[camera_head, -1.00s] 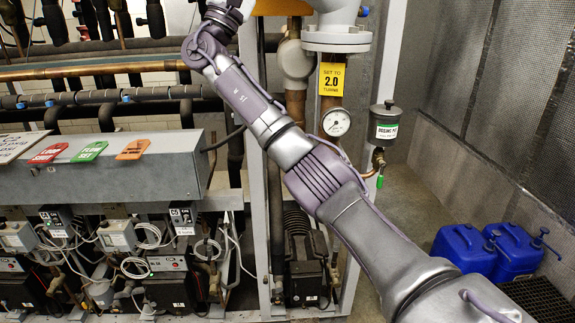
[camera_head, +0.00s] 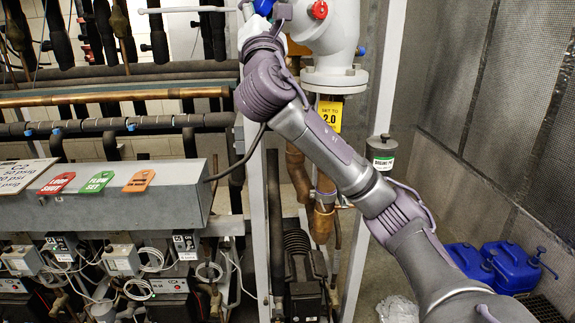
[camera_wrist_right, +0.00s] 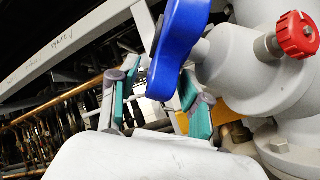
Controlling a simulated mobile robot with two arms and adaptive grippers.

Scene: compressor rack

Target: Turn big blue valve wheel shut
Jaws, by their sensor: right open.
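The blue valve wheel (camera_wrist_right: 178,45) is large in the right wrist view, seen nearly edge-on, on the grey valve body (camera_wrist_right: 232,72). A small blue part of it (camera_head: 263,6) shows at the top edge of the head view. My right gripper (camera_wrist_right: 158,88) is open, its teal-padded fingers on either side of the wheel's lower rim. I cannot tell whether either finger touches it. In the head view my right arm crosses from lower right to the top and hides much of the valve. My left gripper is not in view.
A red knob (camera_head: 318,9) sits on the valve body, and a yellow tag (camera_head: 330,115) hangs below the flange. Rack posts, pipes and a grey box (camera_head: 115,200) with coloured tags fill the left. Blue jugs (camera_head: 510,265) stand on the floor at right.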

